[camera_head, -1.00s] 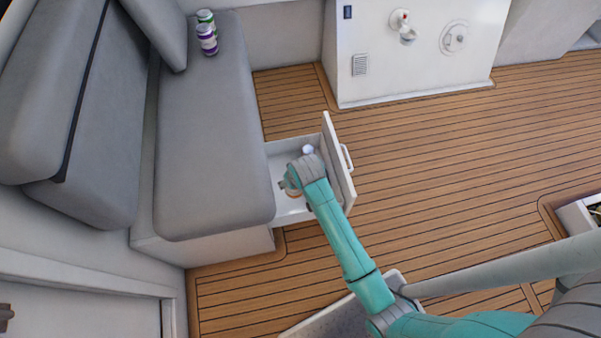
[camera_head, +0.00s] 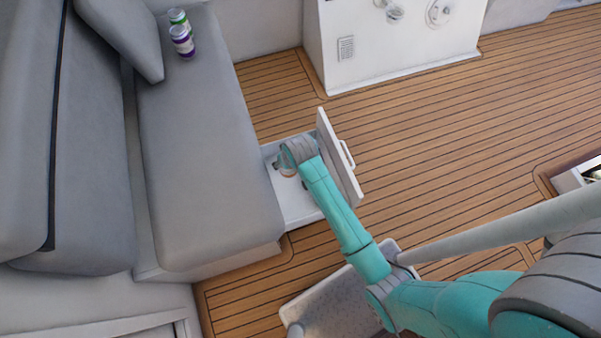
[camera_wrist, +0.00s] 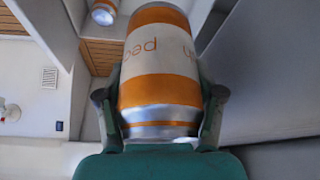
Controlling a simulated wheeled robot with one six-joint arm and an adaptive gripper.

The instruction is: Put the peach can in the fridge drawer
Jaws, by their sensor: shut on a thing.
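The peach can (camera_wrist: 160,65), orange and white with silver ends, is between my gripper's two fingers (camera_wrist: 160,105) in the wrist view. My gripper is shut on it. In the head view my gripper (camera_head: 284,164) is over the open fridge drawer (camera_head: 300,208), and only a small orange part of the can (camera_head: 288,173) shows beside my wrist. The drawer is white and pulled out from under the grey seat. I cannot tell whether the can touches the drawer floor.
Another can with orange on it (camera_wrist: 103,12) shows at the top of the wrist view. The drawer front (camera_head: 338,155) stands upright right of my wrist. Wooden floor (camera_head: 430,130) is clear beyond.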

